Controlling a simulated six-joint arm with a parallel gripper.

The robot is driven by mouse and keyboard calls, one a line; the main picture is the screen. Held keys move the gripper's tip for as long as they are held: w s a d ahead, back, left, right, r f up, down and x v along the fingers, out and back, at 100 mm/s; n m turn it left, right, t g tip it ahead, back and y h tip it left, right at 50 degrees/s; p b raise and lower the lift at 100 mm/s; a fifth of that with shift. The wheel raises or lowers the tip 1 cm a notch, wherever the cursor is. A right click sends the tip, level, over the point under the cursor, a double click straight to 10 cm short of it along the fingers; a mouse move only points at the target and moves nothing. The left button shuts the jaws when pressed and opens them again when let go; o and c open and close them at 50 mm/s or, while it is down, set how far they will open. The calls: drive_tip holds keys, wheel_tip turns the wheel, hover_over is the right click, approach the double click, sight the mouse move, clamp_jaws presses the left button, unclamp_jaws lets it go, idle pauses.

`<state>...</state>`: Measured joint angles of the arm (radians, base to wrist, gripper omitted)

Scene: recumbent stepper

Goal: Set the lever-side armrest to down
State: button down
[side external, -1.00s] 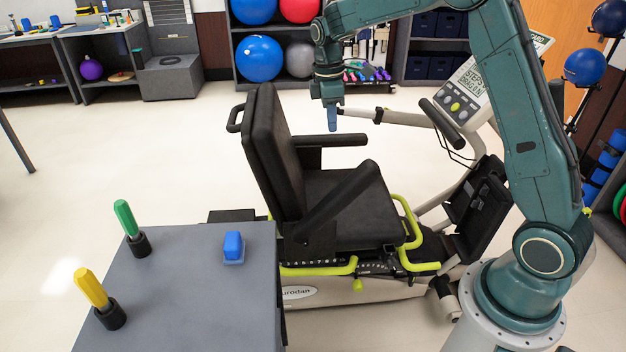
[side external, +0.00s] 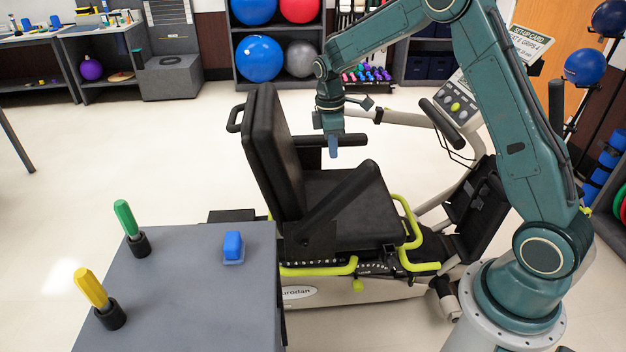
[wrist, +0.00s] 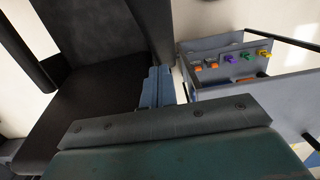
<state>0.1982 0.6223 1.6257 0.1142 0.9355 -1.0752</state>
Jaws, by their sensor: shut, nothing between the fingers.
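The stepper's black seat (side external: 345,205) has two armrests. The near armrest (side external: 335,205), on the side with the yellow-green lever (side external: 320,269), slants up toward the front. The far armrest (side external: 350,140) lies about level. My gripper (side external: 333,150) is shut and empty, pointing down. In the side view it overlaps the far armrest; I cannot tell whether it touches. In the wrist view my shut blue fingers (wrist: 158,85) appear beside a dark padded bar (wrist: 153,28), with the black seat surface to the left.
A grey table (side external: 190,290) with green and yellow pegs and a blue block stands at the near left. The console (side external: 458,100) and handle arms rise in front of the seat. Floor to the left of the stepper is open.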

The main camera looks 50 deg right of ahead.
sight(346, 182)
drive_tip(key=f, duration=0.2)
drive_tip(key=s+d+f, duration=0.1)
drive_tip(key=f, duration=0.3)
drive_tip(key=shift+s+d+f, duration=0.15)
drive_tip(key=shift+s+d, duration=0.2)
drive_tip(key=shift+s, duration=0.05)
drive_tip(key=shift+s+d+f, duration=0.35)
drive_tip(key=shift+f, duration=0.05)
